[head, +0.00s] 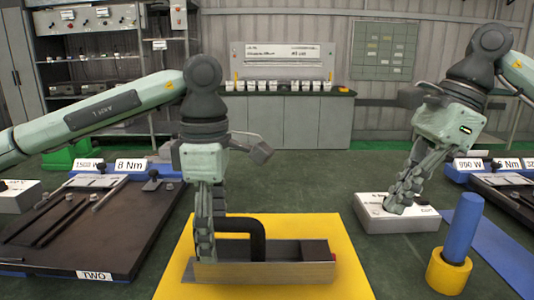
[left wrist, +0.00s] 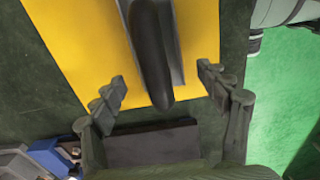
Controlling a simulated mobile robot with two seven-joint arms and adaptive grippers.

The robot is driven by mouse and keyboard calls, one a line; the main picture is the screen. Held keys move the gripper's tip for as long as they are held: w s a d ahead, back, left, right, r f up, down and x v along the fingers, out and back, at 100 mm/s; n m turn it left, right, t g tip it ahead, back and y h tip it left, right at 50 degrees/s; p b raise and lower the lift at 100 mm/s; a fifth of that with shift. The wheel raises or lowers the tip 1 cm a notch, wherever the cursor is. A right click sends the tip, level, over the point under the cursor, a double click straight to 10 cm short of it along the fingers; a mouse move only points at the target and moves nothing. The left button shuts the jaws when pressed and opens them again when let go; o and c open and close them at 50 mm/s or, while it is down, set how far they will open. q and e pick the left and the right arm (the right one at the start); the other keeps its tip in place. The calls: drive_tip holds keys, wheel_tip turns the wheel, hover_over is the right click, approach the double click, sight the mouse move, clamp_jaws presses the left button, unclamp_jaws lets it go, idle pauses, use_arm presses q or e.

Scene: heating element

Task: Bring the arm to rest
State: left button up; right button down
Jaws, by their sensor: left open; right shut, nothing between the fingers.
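My left gripper (head: 206,252) points down at the left end of a metal channel (head: 265,272) on a yellow mat (head: 350,285). A thick black bent tube (head: 257,236) rises from the channel and bends left towards this gripper. In the left wrist view the tube (left wrist: 155,60) runs between the spread fingers of the open gripper (left wrist: 160,88), and no finger is seen touching it. My right gripper (head: 396,206) is shut and empty, pointing down at a white labelled block (head: 390,222). I cannot tell whether its fingertips touch the block.
A dark board (head: 120,235) labelled TWO, with rods on it, lies at the left. A blue cylinder (head: 463,228) stands in a yellow ring (head: 447,272) at the right. A similar board (head: 512,205) lies at the far right. A grey counter (head: 300,120) stands behind; the green floor before it is clear.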

use_arm(q)
wheel_tip(320, 180, down, 4)
drive_tip(key=shift+f, duration=0.35)
use_arm(e)
drive_tip(key=shift+a+f, duration=0.2)
drive_tip(key=shift+f, duration=0.3)
use_arm(q)
drive_tip(key=shift+r, duration=0.1)
